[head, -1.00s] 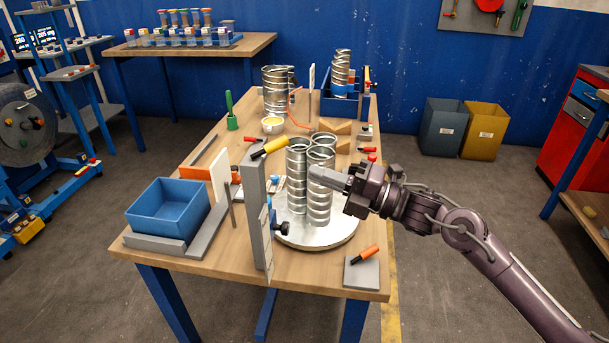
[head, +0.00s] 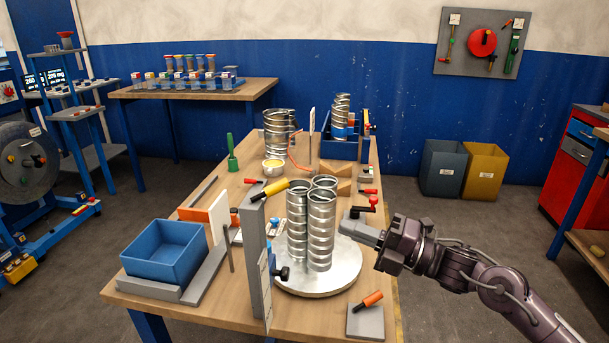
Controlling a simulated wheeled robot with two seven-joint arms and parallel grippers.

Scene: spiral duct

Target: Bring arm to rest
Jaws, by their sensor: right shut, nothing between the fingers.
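My right gripper (head: 360,230) is shut and empty. It points left, just to the right of the spiral duct tubes, over the right edge of the round metal plate. The silver spiral duct tubes (head: 320,232) stand upright in a cluster on the round plate (head: 345,272). A visible gap lies between the fingertips and the tubes. My right arm comes in from the lower right, beyond the table's right edge. My left gripper does not show.
A grey upright post (head: 256,255) with a yellow-handled tool (head: 272,188) stands left of the plate. A blue bin (head: 163,252) sits at the left. An orange-handled tool (head: 371,300) lies on a grey block in front. The floor right of the wooden table (head: 210,312) is clear.

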